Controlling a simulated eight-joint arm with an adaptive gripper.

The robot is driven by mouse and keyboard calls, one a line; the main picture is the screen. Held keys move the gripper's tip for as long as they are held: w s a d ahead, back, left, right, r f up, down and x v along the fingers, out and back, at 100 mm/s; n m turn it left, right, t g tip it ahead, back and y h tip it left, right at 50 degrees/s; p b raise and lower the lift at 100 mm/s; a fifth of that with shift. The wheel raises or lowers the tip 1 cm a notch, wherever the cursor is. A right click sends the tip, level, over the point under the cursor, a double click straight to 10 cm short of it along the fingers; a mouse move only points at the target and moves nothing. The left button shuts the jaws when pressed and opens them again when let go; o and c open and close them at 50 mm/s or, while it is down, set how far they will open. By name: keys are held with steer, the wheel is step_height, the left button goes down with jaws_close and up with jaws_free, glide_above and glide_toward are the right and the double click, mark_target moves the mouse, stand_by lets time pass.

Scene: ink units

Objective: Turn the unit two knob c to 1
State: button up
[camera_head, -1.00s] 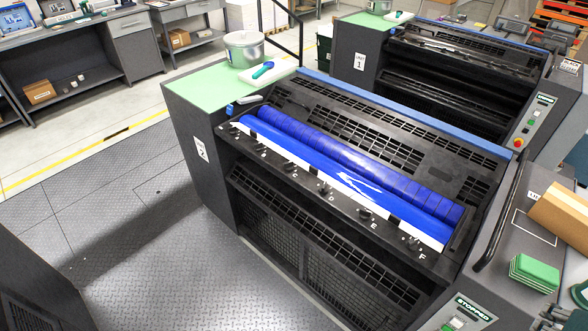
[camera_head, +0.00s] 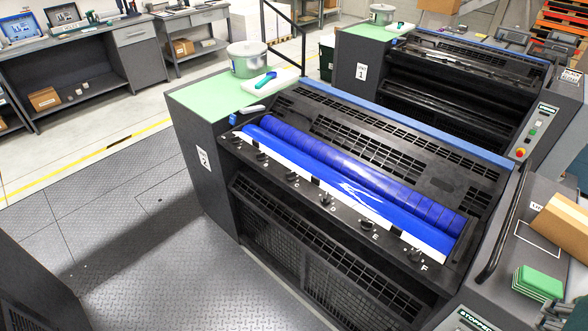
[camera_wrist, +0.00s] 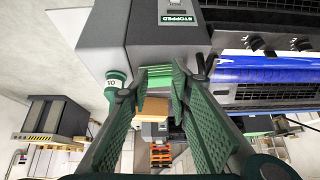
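Unit two (camera_head: 203,158) is the near press, marked "2", with a blue ink roller (camera_head: 350,170) and a row of small dark knobs along its front rail. Knob c (camera_head: 292,177) is the third from the left in that row. Its pointer is too small to read. My gripper (camera_wrist: 155,80) is open, its green fingers apart with nothing held between them. It is off the right end of unit two, by the console. Two rail knobs (camera_wrist: 254,42) show at the upper right of the wrist view; I cannot read their letters there.
The right console carries a stack of green pads (camera_head: 538,282), a cardboard box (camera_head: 562,225) and a black handrail (camera_head: 503,235). A tub (camera_head: 247,60) stands on unit two's green left top. Unit one (camera_head: 361,71) stands behind. The floor at left is clear.

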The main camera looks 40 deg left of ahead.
steer(key=w+a+r+m+g+p, duration=0.15)
steer(key=w+a, duration=0.45)
steer(key=a, duration=0.6)
steer(key=w+a+r+g+y+p, duration=0.1)
steer(key=w+a+r+p, duration=0.15)
steer(key=w+a, duration=0.65)
steer(key=w+a+r+m+g+p, duration=0.1)
steer(key=w+a+r+g, duration=0.2)
steer(key=a, duration=1.1)
steer(key=m+g+h+p, duration=0.1)
steer(key=m+p, duration=0.1)
steer(key=p, duration=0.2)
glide_toward(291, 175)
steer(key=shift+w, duration=1)
steer(key=shift+f+p, duration=0.4)
steer(key=shift+f, duration=3.45)
